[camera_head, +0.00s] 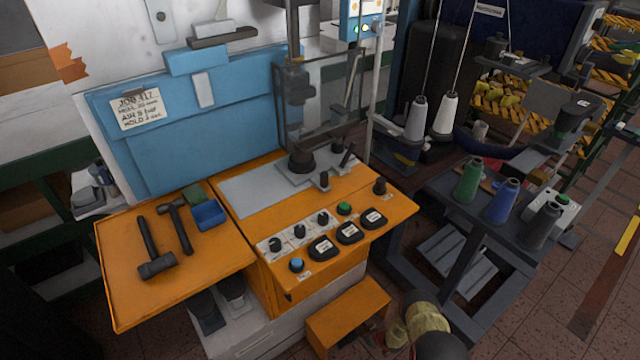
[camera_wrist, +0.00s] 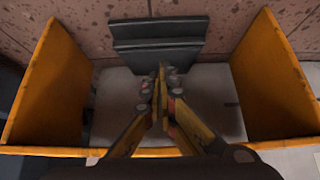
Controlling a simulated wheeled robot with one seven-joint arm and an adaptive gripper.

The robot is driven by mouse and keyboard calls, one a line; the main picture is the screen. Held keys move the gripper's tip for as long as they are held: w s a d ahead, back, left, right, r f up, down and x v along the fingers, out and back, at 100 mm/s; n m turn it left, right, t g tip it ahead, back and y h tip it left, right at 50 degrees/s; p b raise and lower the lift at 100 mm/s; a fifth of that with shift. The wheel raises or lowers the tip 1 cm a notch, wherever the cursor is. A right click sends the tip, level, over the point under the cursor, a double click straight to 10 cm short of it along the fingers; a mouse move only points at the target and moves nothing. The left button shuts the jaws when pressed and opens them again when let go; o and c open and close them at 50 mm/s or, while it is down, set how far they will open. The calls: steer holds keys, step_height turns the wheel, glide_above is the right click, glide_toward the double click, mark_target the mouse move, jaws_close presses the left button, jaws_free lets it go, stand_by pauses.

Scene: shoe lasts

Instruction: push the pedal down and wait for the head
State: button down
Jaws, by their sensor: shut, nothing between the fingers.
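The pedal (camera_wrist: 158,42) is a dark grey ridged plate between two orange side walls in the wrist view. My gripper (camera_wrist: 162,72) is shut and empty, with its fingertips in front of the pedal's near edge. I cannot tell whether they touch it. In the head view the orange pedal guard (camera_head: 348,312) stands low in front of the machine and hides the pedal. My arm is beside it at the bottom edge. The machine's head (camera_head: 295,85) is a dark vertical unit behind a clear guard, above a black round piece (camera_head: 301,160) on the grey plate.
The orange bench (camera_head: 215,258) carries two hammers (camera_head: 155,262) and a blue tray (camera_head: 209,215). The front panel has knobs and black buttons (camera_head: 321,248). A dark stand (camera_head: 480,230) with thread cones is at the right.

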steer(key=p+v, duration=0.5)
steer(key=v, duration=0.3)
stand_by(0.6)
steer(key=shift+r, duration=0.1)
stand_by(0.3)
